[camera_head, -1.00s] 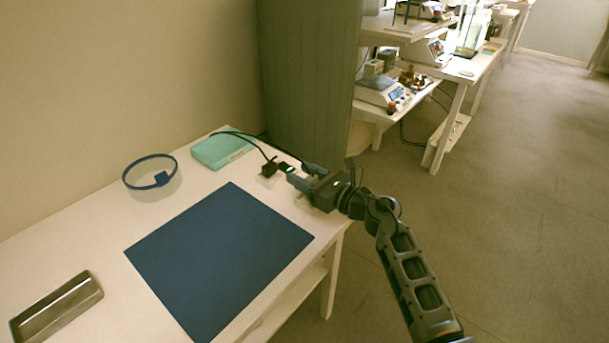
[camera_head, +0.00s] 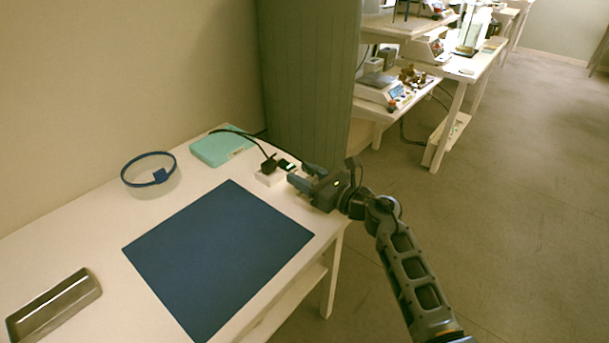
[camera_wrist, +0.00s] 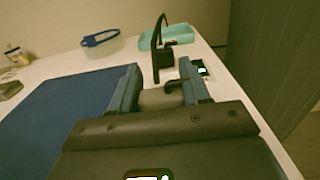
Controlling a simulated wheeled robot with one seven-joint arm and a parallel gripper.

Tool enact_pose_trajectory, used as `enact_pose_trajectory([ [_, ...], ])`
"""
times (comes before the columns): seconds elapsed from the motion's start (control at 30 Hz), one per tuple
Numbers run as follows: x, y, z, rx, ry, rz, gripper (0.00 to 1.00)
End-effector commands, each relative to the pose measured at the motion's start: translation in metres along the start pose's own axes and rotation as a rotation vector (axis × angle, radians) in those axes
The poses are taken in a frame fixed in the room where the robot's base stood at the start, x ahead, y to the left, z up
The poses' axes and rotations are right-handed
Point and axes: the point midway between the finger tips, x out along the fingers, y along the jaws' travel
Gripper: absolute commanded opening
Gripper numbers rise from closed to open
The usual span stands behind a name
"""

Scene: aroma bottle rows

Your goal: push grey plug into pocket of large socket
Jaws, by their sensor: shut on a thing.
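My gripper (camera_head: 295,182) is low over the back right end of the table. In the wrist view its two blue-grey fingers (camera_wrist: 160,76) are on either side of a grey body, the grey plug (camera_wrist: 158,97), with a short dark curved lead. The white large socket (camera_head: 268,179) lies just beyond the fingertips. A black plug (camera_head: 268,164) with a black cable stands on it, and it also shows in the wrist view (camera_wrist: 163,57). Beside it is a dark piece with a green light (camera_wrist: 203,70). My fingers hide the grey plug in the head view, and I cannot tell whether it touches a pocket.
A dark blue mat (camera_head: 220,255) covers the middle of the white table (camera_head: 110,290). A teal box (camera_head: 222,147), a clear round dish with a blue band (camera_head: 150,172) and a metal tray (camera_head: 55,305) stand around it. A grey-green panel (camera_head: 308,85) rises behind.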

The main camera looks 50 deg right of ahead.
Motion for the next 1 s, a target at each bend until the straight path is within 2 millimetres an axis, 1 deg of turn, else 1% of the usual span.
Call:
enact_pose_trajectory([
  [0.83, 0.0, 0.0, -0.02, 0.0, 0.0, 0.0, 0.16],
  [0.87, 0.0, 0.0, -0.019, 0.0, 0.0, 0.0, 0.48],
  [1.0, 0.0, 0.0, -0.019, 0.0, 0.0, 0.0, 0.61],
])
